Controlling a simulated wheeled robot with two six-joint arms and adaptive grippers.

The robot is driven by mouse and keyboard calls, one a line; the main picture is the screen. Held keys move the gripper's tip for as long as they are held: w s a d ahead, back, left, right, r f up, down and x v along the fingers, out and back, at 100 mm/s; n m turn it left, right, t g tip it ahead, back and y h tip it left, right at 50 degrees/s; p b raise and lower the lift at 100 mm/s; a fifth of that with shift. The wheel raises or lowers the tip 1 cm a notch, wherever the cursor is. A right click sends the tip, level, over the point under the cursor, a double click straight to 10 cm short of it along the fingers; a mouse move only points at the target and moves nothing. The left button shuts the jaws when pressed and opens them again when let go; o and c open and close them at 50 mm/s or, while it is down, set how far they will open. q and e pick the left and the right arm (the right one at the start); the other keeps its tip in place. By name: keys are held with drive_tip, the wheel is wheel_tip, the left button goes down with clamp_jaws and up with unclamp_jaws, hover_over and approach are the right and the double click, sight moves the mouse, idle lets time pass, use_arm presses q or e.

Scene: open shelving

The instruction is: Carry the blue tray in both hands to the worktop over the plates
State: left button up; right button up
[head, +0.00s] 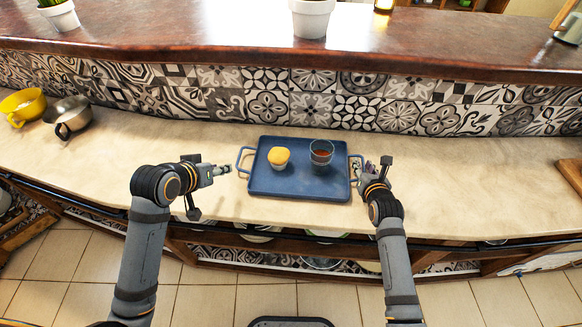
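The blue tray (300,187) lies flat on the pale worktop (440,165), with a handle at each short end. A muffin-like item in a pale cup (279,158) and a glass of dark drink (321,153) stand on it. My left gripper (228,169) points at the left handle (241,160), with a small gap between them. It looks narrow and edge-on, so its opening is unclear. My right gripper (364,170) is at the right handle (356,160); whether its fingers grip it is unclear. Plates (258,238) show partly on the shelf below the worktop's front edge.
A yellow cup (22,106) and a metal cup (68,116) stand at the worktop's far left. A wooden object (571,174) is at the right edge. A tiled wall (270,95) rises behind to a brown ledge with potted plants. The worktop is clear on both sides of the tray.

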drive_tip(key=v, duration=1.2)
